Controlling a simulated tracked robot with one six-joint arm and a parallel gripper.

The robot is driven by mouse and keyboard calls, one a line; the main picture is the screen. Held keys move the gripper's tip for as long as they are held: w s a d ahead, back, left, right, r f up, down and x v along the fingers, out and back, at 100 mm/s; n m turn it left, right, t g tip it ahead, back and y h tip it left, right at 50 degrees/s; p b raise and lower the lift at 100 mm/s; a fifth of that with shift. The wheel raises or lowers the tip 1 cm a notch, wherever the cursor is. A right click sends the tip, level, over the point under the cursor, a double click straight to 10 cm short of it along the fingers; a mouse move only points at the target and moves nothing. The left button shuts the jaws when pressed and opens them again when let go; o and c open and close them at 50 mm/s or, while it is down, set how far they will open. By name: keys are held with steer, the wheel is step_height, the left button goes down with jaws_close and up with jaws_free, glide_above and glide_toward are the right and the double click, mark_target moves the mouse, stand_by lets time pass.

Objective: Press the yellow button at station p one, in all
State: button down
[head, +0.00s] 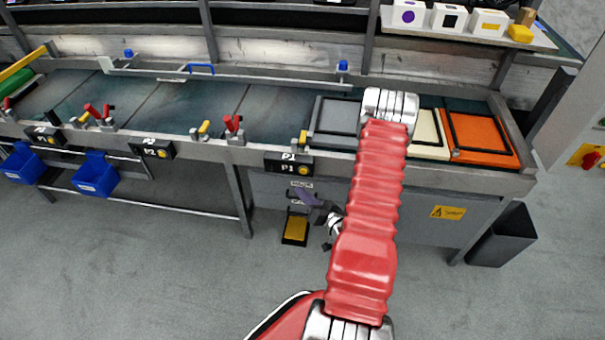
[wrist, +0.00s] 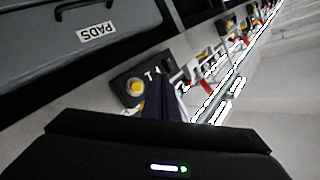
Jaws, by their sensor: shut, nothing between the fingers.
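The station P1 box (head: 290,163) is a small black box on the front rail of the bench in the head view. Its round yellow button (head: 305,169) faces out at the right end. In the wrist view the yellow button (wrist: 134,87) shows clearly on the black box, left of my fingertips. My gripper (head: 301,193) is shut and empty, with dark purple fingers, and appears just below the P1 box in the head view. The fingers (wrist: 160,80) stand in front of part of the box in the wrist view. I cannot tell a touch; a gap from the button shows sideways.
Similar boxes P2 (head: 152,149) and another (head: 44,137) sit further left on the rail. Red and yellow clamps (head: 233,125) stand above the rail. A yellow floor pedal (head: 295,229) is below. A grey PADS drawer (wrist: 60,45) fills the wrist view's upper left.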

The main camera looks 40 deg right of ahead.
steer(key=shift+w+d, duration=0.75)
steer(key=shift+d, duration=0.25)
steer(key=shift+w+d, duration=0.75)
steer(key=shift+d, duration=0.2)
steer(key=shift+w+d, duration=0.1)
stand_by(0.6)
steer(key=shift+w+d, duration=0.2)
steer(key=shift+d, duration=0.05)
steer(key=shift+w+d+r, duration=0.1)
steer(key=shift+w+d, duration=0.15)
steer(key=shift+d, duration=0.1)
stand_by(1.0)
stand_by(0.3)
steer(key=shift+s+a, duration=0.5)
steer(key=shift+a, duration=0.2)
steer(key=shift+s+a, duration=0.8)
steer(key=shift+a, duration=0.2)
steer(key=shift+s+a, duration=0.75)
steer(key=shift+a, duration=0.2)
